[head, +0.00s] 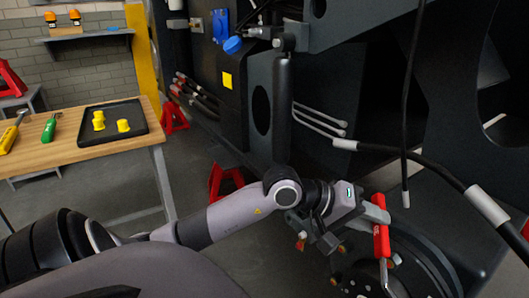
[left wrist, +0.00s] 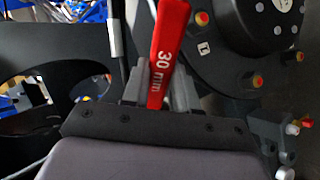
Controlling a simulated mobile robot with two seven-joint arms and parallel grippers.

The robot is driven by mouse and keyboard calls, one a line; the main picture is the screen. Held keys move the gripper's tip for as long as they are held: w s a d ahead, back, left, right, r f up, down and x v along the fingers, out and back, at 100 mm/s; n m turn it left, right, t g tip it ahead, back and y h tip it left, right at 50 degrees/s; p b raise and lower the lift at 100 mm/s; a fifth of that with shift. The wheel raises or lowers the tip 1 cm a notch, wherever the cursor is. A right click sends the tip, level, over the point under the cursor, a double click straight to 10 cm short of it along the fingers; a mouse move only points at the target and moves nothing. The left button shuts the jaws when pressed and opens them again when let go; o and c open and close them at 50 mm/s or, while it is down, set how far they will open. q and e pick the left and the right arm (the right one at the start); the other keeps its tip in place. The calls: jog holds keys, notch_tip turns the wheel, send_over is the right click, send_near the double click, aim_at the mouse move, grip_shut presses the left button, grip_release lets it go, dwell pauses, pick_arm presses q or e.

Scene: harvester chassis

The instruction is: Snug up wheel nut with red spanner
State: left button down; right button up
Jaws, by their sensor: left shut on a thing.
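My left gripper (head: 372,218) is shut on the red spanner (head: 381,240), which is upright beside the wheel hub (head: 425,262). The left wrist view shows the red handle (left wrist: 168,50), marked "30 mm", between the grey fingers (left wrist: 160,90). The spanner's metal end points down at the hub face in the head view; I cannot tell whether it sits around a nut. Wheel nuts with red and yellow marks show on the hub in the left wrist view, one near its lower edge (left wrist: 257,80) and another higher up (left wrist: 202,18). My right gripper is out of view.
A wooden table (head: 85,145) at left holds a black tray (head: 140,118) with yellow cups, a green-handled tool (head: 50,127) and a yellow-handled tool (head: 9,138). Red stands (head: 222,182) are on the floor. A black hose (head: 440,172) hangs close to the gripper.

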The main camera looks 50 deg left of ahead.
pick_arm(q)
jog(key=s+a+f+n+t+y+b, duration=0.2)
jog(key=a+f+b, duration=0.1)
jog(key=a, duration=0.4)
jog(key=s+a+f+n+t+y+b, duration=0.3)
jog(key=a+b, duration=0.1)
jog(key=a, duration=0.4)
jog(key=s+a+f+n+t+y+b, duration=0.2)
jog(key=a+f+t+y+b, duration=0.1)
jog(key=a, duration=0.5)
jog(key=shift+s+a+f+n+b, duration=0.15)
jog(key=shift+s+f+n+b, duration=0.15)
jog(key=shift+f+b, duration=0.2)
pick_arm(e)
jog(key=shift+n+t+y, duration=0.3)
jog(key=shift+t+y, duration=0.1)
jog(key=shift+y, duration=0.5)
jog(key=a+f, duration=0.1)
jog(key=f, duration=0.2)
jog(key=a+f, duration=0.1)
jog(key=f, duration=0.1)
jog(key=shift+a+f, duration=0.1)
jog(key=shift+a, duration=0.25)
